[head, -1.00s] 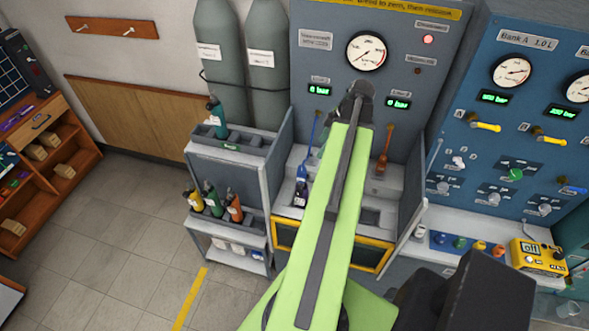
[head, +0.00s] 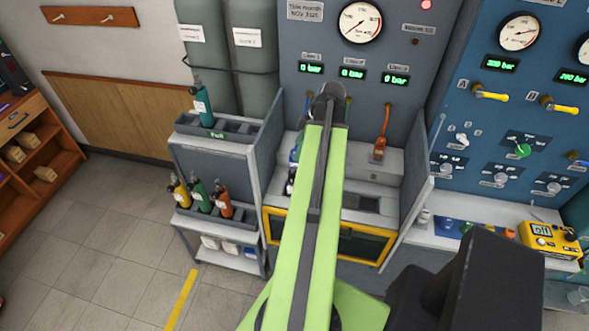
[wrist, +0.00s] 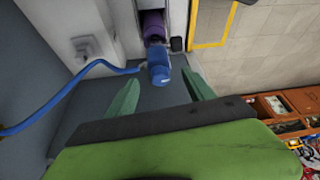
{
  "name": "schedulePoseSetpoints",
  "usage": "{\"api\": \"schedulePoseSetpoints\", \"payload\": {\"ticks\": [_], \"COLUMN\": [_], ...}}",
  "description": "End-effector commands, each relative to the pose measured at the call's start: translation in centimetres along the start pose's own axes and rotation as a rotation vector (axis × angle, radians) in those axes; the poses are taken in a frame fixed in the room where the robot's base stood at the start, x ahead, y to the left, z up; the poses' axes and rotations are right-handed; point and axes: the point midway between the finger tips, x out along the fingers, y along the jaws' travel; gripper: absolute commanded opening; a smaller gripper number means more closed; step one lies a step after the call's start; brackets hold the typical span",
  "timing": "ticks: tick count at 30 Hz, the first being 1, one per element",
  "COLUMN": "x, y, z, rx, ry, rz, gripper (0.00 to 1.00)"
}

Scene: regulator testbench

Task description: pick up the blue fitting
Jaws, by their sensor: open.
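The blue fitting (wrist: 159,64) shows in the wrist view as a short, thick blue cylinder. A blue hose (wrist: 62,92) runs to it from the left. My gripper (wrist: 163,84) is open, with one green finger on each side. The fitting lies just ahead of the fingertips, roughly between their lines, and nothing is held. A dark purple cylinder (wrist: 153,25) sits just beyond the fitting. In the head view my arm hides the gripper and most of the space around the fitting; part of the blue hose (head: 308,103) shows left of the arm.
A yellow-framed bay (head: 366,246) stands under the grey panel. An orange hose fitting (head: 381,143) hangs right of my arm. A grey rack (head: 215,165) with several bottles stands left. The blue panel (head: 520,130) is right. Tiled floor (head: 110,230) is open at left.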

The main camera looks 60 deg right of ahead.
Motion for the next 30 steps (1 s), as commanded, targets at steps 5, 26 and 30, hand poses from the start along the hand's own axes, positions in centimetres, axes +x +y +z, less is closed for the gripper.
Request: {"api": "schedulePoseSetpoints", "payload": {"ticks": [5, 26, 30], "x": [0.7, 5.0, 5.0], "y": [0.0, 0.1, 0.1], "z": [0.1, 0.3, 0.3], "rx": [0.001, 0.002, 0.002], "ry": [0.000, 0.000, 0.000], "rz": [0.000, 0.001, 0.000], "gripper": [0.62, 0.40, 0.21]}}
